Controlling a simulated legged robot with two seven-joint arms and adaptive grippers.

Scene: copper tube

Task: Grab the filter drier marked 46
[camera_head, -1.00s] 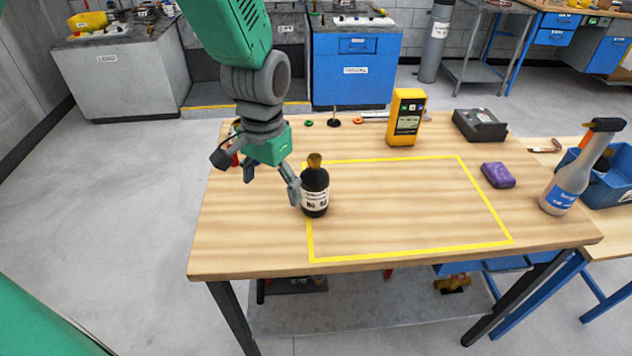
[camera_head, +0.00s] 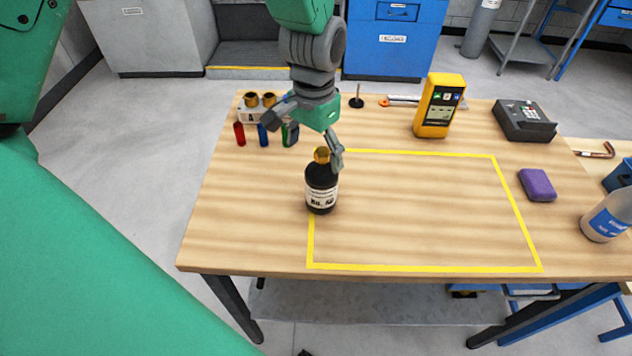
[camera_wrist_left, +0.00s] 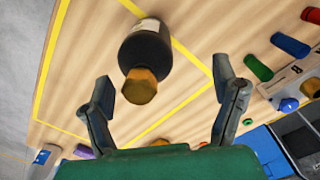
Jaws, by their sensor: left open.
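A black cylinder with a brass top and a white label (camera_head: 321,192) stands upright on the table, over the left line of a yellow outline. Its label is too blurred to read surely, so I cannot confirm the 46. It also shows in the left wrist view (camera_wrist_left: 146,58), brass end toward the camera. My left gripper (camera_head: 306,138) is open and empty, just behind and above the cylinder in the head view. In the left wrist view the fingers (camera_wrist_left: 163,95) are spread wide, with the brass end between and slightly beyond them. My right gripper is not in view.
A yellow meter (camera_head: 438,106), a dark box device (camera_head: 524,121) and a purple block (camera_head: 537,185) stand on the wooden table (camera_head: 240,220). Red, blue and green small cylinders (camera_head: 240,134) lie behind the gripper at left. A bottle (camera_head: 607,216) stands at the right.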

